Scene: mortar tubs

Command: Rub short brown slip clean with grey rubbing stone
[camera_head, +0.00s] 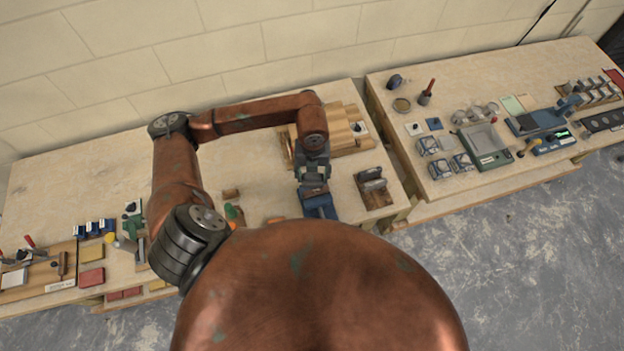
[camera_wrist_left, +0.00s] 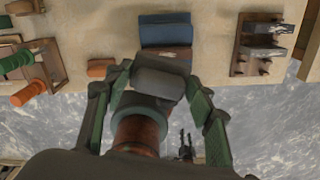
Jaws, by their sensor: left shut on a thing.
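My left gripper (camera_head: 314,172) reaches over the left bench and is shut on the grey rubbing stone (camera_wrist_left: 158,83), with a green-sided finger on each side of it. The brown slip (camera_wrist_left: 168,54) shows in the left wrist view as a brown strip just beyond the stone, against a blue block-like holder (camera_wrist_left: 165,30). The holder also shows in the head view (camera_head: 319,206). The stone overlaps the slip's near edge in the picture; I cannot tell whether they touch. A small dark forked shape (camera_wrist_left: 186,146) low in the left wrist view may be my right gripper, its state unclear.
A wooden rack (camera_head: 374,187) stands right of the holder, near the bench edge. Stacked wooden pieces (camera_head: 342,130) lie behind. A second bench (camera_head: 500,80) stands across a gap at right.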

